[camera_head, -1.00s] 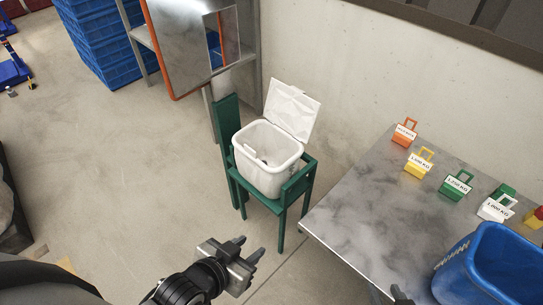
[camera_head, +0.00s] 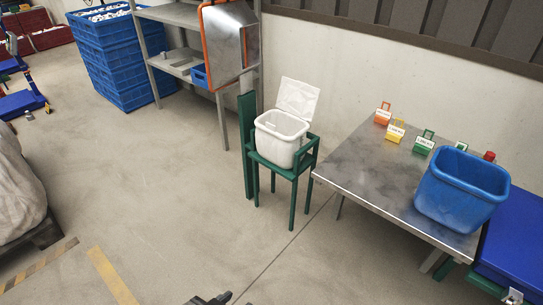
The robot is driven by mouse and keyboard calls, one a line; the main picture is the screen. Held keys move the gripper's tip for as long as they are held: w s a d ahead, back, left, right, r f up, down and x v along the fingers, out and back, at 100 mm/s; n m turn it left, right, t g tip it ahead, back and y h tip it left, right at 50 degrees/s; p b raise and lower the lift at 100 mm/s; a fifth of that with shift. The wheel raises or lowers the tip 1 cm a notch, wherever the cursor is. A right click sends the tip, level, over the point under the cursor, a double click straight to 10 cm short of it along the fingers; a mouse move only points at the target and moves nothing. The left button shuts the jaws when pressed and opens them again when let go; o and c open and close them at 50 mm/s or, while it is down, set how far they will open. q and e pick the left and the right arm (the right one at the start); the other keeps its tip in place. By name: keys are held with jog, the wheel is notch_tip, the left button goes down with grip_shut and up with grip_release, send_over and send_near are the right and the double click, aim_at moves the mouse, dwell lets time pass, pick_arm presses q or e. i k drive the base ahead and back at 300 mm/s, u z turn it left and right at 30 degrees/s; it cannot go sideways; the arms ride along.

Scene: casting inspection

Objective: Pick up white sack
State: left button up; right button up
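A large off-white sack (camera_head: 18,188) bulges in from the left edge of the head view. It rests on a dark pallet (camera_head: 46,232), and its left part is cut off by the frame. Only the dark tips of my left gripper (camera_head: 213,299) show at the bottom edge, well to the right of the sack and apart from it. Too little of this gripper shows to tell whether it is open. My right gripper is out of view.
A white lidded bin (camera_head: 276,146) stands open on a green stand (camera_head: 293,205). A metal table (camera_head: 365,170) with small labelled weights and a blue tub (camera_head: 458,195) is at right. Stacked blue crates (camera_head: 125,70) stand behind. The middle floor is clear.

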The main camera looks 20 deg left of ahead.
aim_at(279, 135)
jog(key=u, duration=0.8)
jog(key=i, duration=0.85)
jog(key=u, duration=0.75)
jog(key=i, duration=1.15)
jog(key=z, duration=1.05)
jog(key=i, duration=0.75)
jog(key=z, duration=0.85)
